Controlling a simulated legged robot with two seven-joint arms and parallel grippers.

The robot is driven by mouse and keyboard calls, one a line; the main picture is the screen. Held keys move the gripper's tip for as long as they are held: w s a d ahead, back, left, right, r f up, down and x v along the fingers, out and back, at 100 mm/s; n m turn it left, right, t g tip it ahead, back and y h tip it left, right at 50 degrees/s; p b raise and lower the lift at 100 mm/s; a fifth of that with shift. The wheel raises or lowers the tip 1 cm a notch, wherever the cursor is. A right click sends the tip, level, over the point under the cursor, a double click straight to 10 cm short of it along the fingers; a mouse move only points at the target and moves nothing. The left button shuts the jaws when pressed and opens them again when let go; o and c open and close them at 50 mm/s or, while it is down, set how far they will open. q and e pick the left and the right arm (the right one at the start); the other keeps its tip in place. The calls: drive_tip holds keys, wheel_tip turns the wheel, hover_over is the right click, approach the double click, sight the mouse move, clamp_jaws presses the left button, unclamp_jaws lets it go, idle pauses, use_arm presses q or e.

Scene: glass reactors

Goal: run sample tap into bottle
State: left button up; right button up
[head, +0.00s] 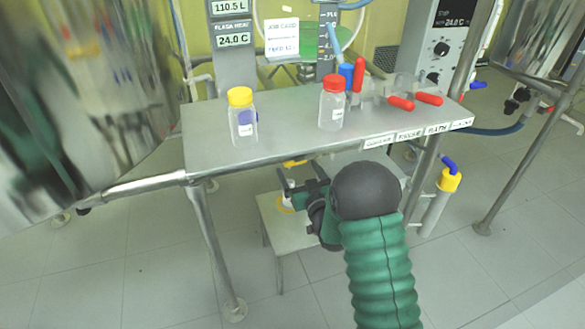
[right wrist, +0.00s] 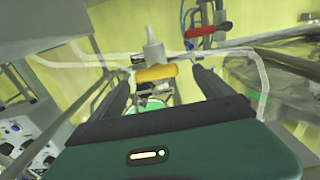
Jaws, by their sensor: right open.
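My right gripper (head: 301,186) is open and reaches under the front edge of the steel bench. In the right wrist view its two fingers stand on either side of a yellow-orange tap handle (right wrist: 155,73), with a grey stem (right wrist: 153,50) above it. I cannot tell if they touch it. A yellow handle (head: 295,163) also shows under the bench in the head view. Below it, a pale item with a yellow ring (head: 284,208) is partly hidden by my gripper. A yellow-capped bottle (head: 241,122) and a red-capped bottle (head: 332,106) stand upright on the bench. My left gripper is out of view.
The steel bench (head: 285,115) is above my right gripper. A low stand (head: 283,238) is below. Red-handled parts (head: 400,102) lie at the bench's right. A red lever (right wrist: 208,29) shows above the right finger in the right wrist view. A bench leg (head: 211,245) stands left.

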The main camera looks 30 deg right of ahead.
sight(297, 165)
drive_tip(key=x, duration=0.1)
drive_tip(key=b+x, duration=0.1)
drive_tip(key=x, duration=0.2)
drive_tip(key=shift+w+d+f, duration=0.25)
drive_tip(key=shift+d+f, duration=0.05)
drive_tip(key=shift+d, duration=0.15)
drive_tip(key=shift+w+d+r, duration=0.1)
drive_tip(key=shift+w, duration=0.1)
drive_tip(key=shift+r, duration=0.1)
drive_tip(key=shift+c, duration=0.3)
drive_tip(key=c, duration=1.3)
